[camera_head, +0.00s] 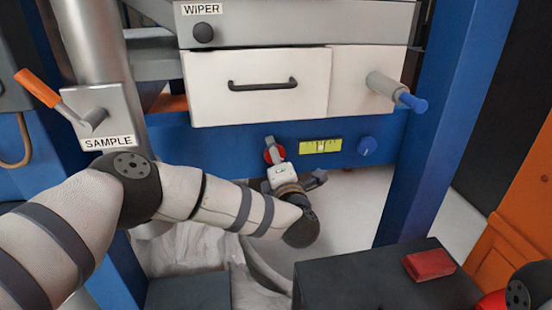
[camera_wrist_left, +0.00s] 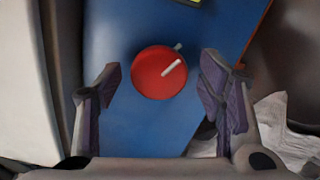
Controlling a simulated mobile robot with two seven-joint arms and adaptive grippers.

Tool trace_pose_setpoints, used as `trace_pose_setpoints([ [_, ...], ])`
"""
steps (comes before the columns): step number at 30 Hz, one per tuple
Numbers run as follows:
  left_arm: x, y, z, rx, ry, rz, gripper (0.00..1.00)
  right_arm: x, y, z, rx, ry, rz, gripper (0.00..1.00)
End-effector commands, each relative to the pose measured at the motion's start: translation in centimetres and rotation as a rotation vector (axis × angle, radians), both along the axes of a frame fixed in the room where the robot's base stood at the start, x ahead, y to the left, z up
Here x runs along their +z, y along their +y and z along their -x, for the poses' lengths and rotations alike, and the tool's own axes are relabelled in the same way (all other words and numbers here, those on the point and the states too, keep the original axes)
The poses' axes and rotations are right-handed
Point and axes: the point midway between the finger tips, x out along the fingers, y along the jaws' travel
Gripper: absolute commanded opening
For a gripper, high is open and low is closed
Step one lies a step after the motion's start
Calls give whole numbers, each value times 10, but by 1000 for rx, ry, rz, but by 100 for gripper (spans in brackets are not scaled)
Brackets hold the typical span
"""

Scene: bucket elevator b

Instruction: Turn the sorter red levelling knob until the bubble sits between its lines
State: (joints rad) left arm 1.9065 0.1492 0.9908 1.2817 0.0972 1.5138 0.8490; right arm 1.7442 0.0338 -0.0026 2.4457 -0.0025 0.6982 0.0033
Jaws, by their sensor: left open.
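The red levelling knob (camera_head: 267,156) is on the blue beam, partly hidden behind my left gripper (camera_head: 292,163) in the head view. In the left wrist view the round red knob (camera_wrist_left: 152,80) shows a pale pointer line slanting to the upper right. My left gripper (camera_wrist_left: 160,82) is open, with its fingers on either side of the knob in that view and a visible gap to each. How far the fingertips are from the beam I cannot tell. The yellow-green bubble level (camera_head: 321,146) is right of the knob. Its bubble is too small to place. My right gripper does not show.
A blue knob (camera_head: 367,146) is right of the level. Above are a white drawer (camera_head: 256,104) and a blue-tipped handle (camera_head: 398,92). An orange-handled SAMPLE lever (camera_head: 40,89) is at left. A red block (camera_head: 429,264) lies on a dark box (camera_head: 375,287) at lower right.

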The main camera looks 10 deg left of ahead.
Motion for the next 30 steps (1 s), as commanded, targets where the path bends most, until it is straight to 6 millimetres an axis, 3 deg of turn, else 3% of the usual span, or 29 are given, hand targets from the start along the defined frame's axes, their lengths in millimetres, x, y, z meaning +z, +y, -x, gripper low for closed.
trace_pose_setpoints([
  [5,0,-8,16,-3,1,1,62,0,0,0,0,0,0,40],
  [12,0,-33,76,-5,2,0,62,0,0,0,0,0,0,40],
  [16,0,-42,99,-2,1,1,62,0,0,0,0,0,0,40],
  [21,0,-47,111,-1,0,1,62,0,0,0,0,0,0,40],
  [30,-7,-52,114,-41,32,-34,62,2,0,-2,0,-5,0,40],
])
